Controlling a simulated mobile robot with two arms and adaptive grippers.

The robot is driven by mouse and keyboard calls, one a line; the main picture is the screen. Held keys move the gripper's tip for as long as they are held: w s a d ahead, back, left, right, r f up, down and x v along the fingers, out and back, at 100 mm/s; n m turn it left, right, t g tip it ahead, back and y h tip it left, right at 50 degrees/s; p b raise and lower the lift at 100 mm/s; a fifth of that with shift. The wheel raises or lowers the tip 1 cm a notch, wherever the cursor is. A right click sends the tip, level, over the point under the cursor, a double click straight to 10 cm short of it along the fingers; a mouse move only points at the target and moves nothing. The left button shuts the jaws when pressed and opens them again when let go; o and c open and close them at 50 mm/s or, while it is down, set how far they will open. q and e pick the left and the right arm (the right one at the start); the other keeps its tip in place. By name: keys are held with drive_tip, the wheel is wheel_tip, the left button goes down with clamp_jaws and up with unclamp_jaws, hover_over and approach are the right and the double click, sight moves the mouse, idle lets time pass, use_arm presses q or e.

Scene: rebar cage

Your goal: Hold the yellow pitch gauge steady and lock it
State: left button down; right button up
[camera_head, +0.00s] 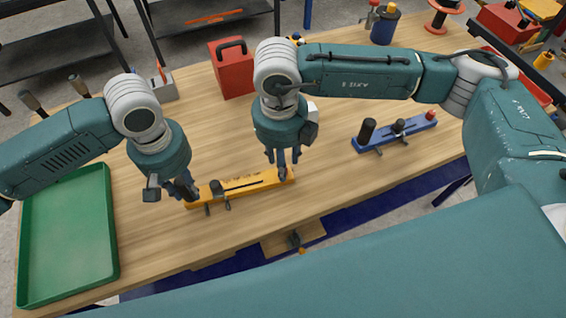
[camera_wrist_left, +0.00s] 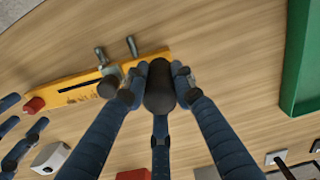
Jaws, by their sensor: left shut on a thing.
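The yellow pitch gauge (camera_head: 253,184) is a long bar lying on the wooden bench, with a slot and a dark knob partway along. It also shows in the left wrist view (camera_wrist_left: 72,90). My left gripper (camera_head: 186,192) is at its left end, its fingers shut around the black grip (camera_wrist_left: 160,88). The red button (camera_wrist_left: 35,104) is at the gauge's other end. My right gripper (camera_head: 282,162) hangs just above that end, fingers pointing down and apart, holding nothing visible. Its fingers hide the button in the head view, so contact cannot be told.
A blue gauge (camera_head: 385,138) with black and red knobs lies to the right. A green tray (camera_head: 108,235) is at the bench's left and a red toolbox (camera_head: 233,72) behind. A small wooden block with a clamp (camera_head: 294,240) is at the front edge.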

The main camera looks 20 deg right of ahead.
drive_tip(key=shift+f, duration=0.95)
drive_tip(key=shift+c, duration=0.2)
clamp_jaws()
